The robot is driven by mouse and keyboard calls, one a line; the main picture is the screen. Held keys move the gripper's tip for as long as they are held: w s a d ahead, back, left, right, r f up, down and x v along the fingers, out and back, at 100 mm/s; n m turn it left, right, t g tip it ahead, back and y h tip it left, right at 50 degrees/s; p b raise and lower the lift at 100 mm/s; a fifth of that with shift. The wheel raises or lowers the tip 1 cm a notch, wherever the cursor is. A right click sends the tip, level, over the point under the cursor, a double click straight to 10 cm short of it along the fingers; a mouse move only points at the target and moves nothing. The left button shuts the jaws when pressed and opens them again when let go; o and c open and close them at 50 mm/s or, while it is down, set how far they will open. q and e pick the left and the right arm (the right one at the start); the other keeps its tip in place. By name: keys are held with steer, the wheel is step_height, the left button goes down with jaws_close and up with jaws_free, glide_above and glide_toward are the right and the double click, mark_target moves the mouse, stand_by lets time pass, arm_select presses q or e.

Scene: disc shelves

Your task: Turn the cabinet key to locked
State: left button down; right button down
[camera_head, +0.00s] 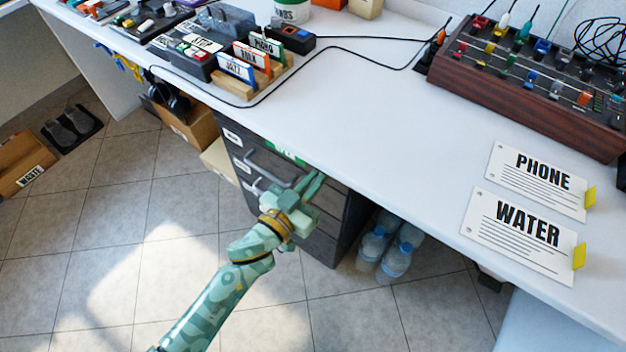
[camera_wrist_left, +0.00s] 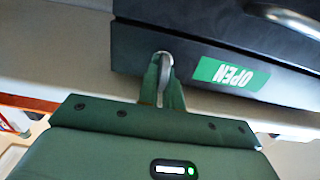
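The dark drawer cabinet (camera_head: 335,215) stands under the white desk; its front also fills the top right of the left wrist view (camera_wrist_left: 215,45). A green OPEN label (camera_wrist_left: 232,75) is on the cabinet's front and appears upside down there. The silver key (camera_wrist_left: 164,66) shows beside the label, between the fingertips. My left gripper (camera_head: 314,183) is at the top of the cabinet's front. In the left wrist view its fingers (camera_wrist_left: 165,72) are closed around the key, which they partly hide. My right gripper is not in view.
The white desk (camera_head: 370,120) overhangs the cabinet. Phone (camera_head: 535,180) and water (camera_head: 525,235) cards lie on it at the right, near a wooden mixer (camera_head: 520,85). Water bottles (camera_head: 385,250) stand beside the cabinet. The tiled floor is clear in front.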

arm_select(q)
steer(key=shift+m, duration=0.3)
steer(key=shift+s+d+m+p, duration=0.15)
steer(key=shift+m+p, duration=0.2)
steer(key=shift+m, duration=0.85)
steer(key=shift+s+d+f+m+b, duration=0.1)
steer(key=shift+f+m+b, duration=0.15)
steer(key=shift+m, duration=2.3)
steer(key=shift+s+d+f+m+b, duration=0.1)
steer(key=shift+f+m+b, duration=0.15)
steer(key=shift+m, duration=2.25)
steer(key=shift+s+d+f+m+b, duration=0.1)
steer(key=shift+f+m+b, duration=0.15)
steer(key=shift+m, duration=2.3)
steer(key=c, duration=1.6)
jaws_free()
steer(key=shift+r, duration=0.1)
